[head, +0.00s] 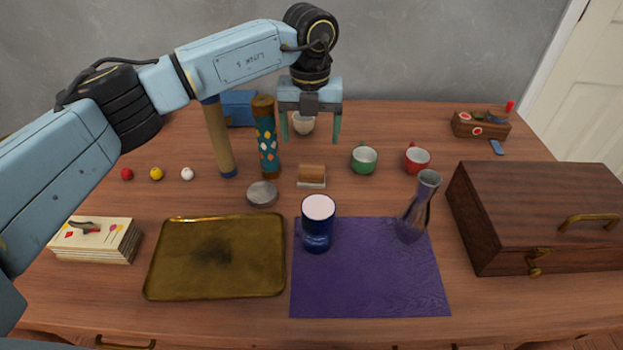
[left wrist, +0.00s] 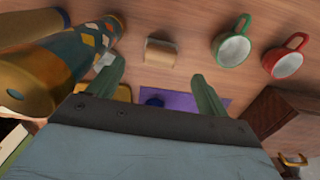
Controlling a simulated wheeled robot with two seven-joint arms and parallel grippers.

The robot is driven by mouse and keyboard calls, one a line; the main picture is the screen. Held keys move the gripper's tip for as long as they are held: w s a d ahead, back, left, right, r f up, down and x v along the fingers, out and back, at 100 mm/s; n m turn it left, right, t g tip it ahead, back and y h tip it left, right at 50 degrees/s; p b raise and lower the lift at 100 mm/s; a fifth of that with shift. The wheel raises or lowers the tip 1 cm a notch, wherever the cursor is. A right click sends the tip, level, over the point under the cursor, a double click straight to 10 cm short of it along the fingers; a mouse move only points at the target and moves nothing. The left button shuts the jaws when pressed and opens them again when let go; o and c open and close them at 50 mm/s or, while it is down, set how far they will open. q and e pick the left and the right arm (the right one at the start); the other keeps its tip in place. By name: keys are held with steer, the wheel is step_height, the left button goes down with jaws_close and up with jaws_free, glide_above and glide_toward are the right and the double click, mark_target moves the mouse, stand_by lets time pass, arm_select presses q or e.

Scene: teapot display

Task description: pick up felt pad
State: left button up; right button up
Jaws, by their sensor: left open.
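A small block with a brown wooden top and a pale base (head: 311,176), which looks like the felt pad, rests on the table near the middle. It also shows in the left wrist view (left wrist: 160,52), above and between the fingertips. My left gripper (head: 311,138) points down, open and empty, appearing above and behind the block in the head view. Its two green fingers stand apart and do not touch the block. In the left wrist view the left gripper (left wrist: 152,75) has one finger close to a patterned cylinder (left wrist: 75,55). My right gripper is not in view.
The patterned cylinder (head: 266,140) and a tan roll (head: 218,140) stand left of the block. A round tin (head: 262,194) lies at its front left, a blue canister (head: 317,225) in front. Green (head: 364,160) and red cups (head: 417,159) stand right; a white cup (head: 303,124) is behind.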

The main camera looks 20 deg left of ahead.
mark_target(312, 167)
arm_select(q)
step_height(312, 167, down, 3)
steer(key=shift+r, duration=0.1)
steer(key=f, duration=0.1)
steer(key=f+b, duration=0.1)
steer(key=f, duration=0.1)
steer(key=s+f+b, duration=0.1)
steer(key=shift+d+f, duration=0.25)
steer(key=shift+d, duration=0.05)
steer(key=shift+f, duration=0.3)
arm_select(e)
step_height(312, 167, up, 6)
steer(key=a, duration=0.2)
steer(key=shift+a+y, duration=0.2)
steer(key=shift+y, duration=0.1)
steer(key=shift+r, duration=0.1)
arm_select(q)
steer(key=c, duration=1.1)
steer(key=shift+r, duration=0.1)
